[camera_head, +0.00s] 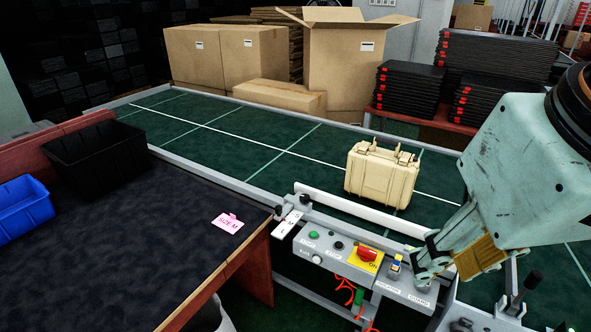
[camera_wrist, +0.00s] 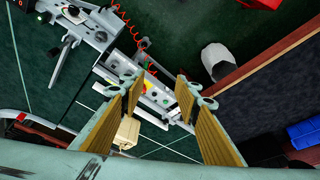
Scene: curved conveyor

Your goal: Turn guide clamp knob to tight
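A grey control panel (camera_head: 350,265) stands at the conveyor's near edge. I cannot tell for sure which part is the guide clamp knob. A black knob (camera_head: 305,200) stands near a marked size plate (camera_head: 288,223) at the panel's left end. My gripper (camera_head: 432,265) is over the panel's right end, partly hiding it. In the wrist view, my gripper (camera_wrist: 163,90) is open and empty, its fingers apart with the panel (camera_wrist: 158,97) behind them.
A cream case (camera_head: 381,175) stands on the green conveyor (camera_head: 270,150). A dark table (camera_head: 130,240) at left holds a black bin (camera_head: 95,160), a blue bin (camera_head: 22,207) and a pink card (camera_head: 228,223).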

